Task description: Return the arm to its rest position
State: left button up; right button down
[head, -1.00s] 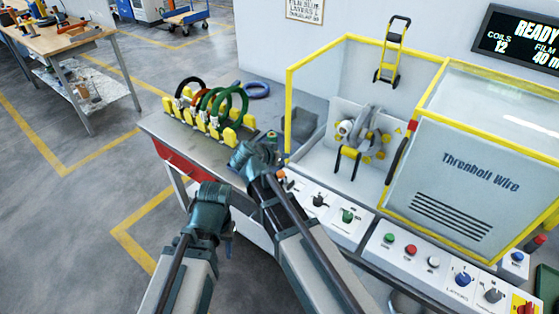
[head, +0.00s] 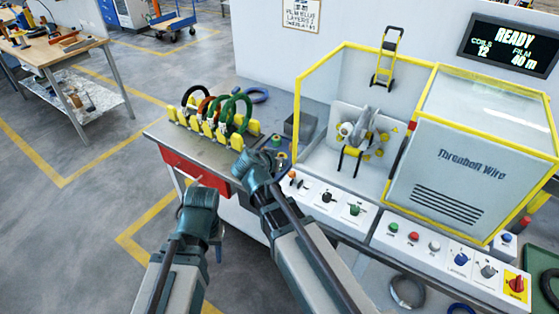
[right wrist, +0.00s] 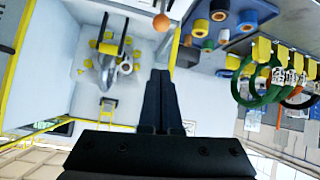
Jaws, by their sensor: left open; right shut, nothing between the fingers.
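My right arm reaches up the middle of the head view, with its gripper end (head: 252,164) over the front edge of the grey bench. In the right wrist view the right gripper's dark fingers (right wrist: 160,92) are together with nothing between them. My left arm is lower and further left, its gripper end (head: 200,203) in front of the bench over the floor. Its fingers are mostly hidden behind the wrist. Both arms are clear of the coils and the machine.
Several coils, including a green one (head: 236,106), stand in a yellow rack on the bench (head: 160,132). The yellow-framed wrapping machine (head: 465,150) is right, its ring (head: 362,130) visible. A control panel (head: 325,197) runs along its front. Open floor (head: 70,225) lies left.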

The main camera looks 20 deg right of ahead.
dwell(0.4)
jog(key=s+a+f+n+g+y, duration=0.3)
jog(key=s+a, duration=0.4)
jog(key=s, duration=0.3)
jog(key=s+a+f+n+g+y, duration=0.3)
jog(key=s+a+n, duration=0.4)
jog(key=s, duration=0.4)
notch_tip(320, 180, down, 3)
jog(key=shift+a+r+n+g, duration=0.15)
jog(key=shift+n+g, duration=0.45)
jog(key=shift+g, duration=0.2)
